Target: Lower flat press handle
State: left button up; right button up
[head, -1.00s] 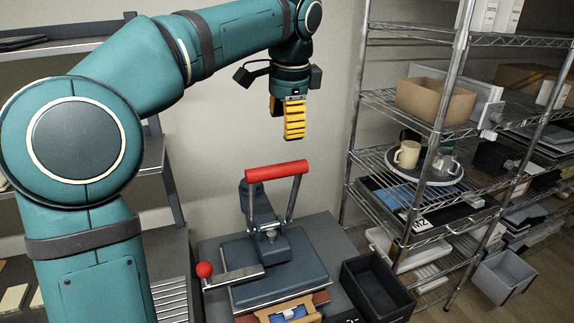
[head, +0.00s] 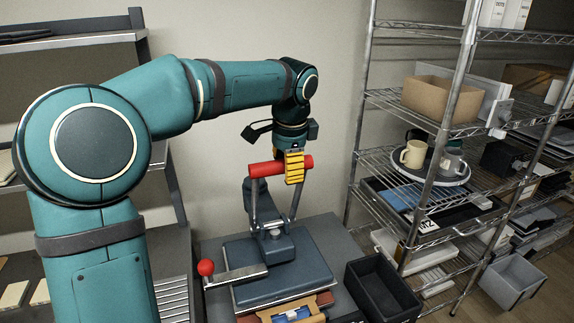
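The flat press (head: 278,268) stands on a dark stand, with a raised red crossbar handle (head: 264,169) on two metal arms. My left gripper (head: 295,168) points down at the handle, right of its middle. Its yellow ridged finger covers part of the red bar, with red showing on both sides. My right gripper is not in view.
A red-knobbed side lever (head: 206,268) sticks out left of the press. A black bin (head: 381,287) stands to its right. A wire shelf (head: 400,165) with mugs and boxes rises at the right. The wall behind the handle is bare.

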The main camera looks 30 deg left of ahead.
pick_arm(q)
grip_shut()
jog(key=shift+s+d+f, duration=0.1)
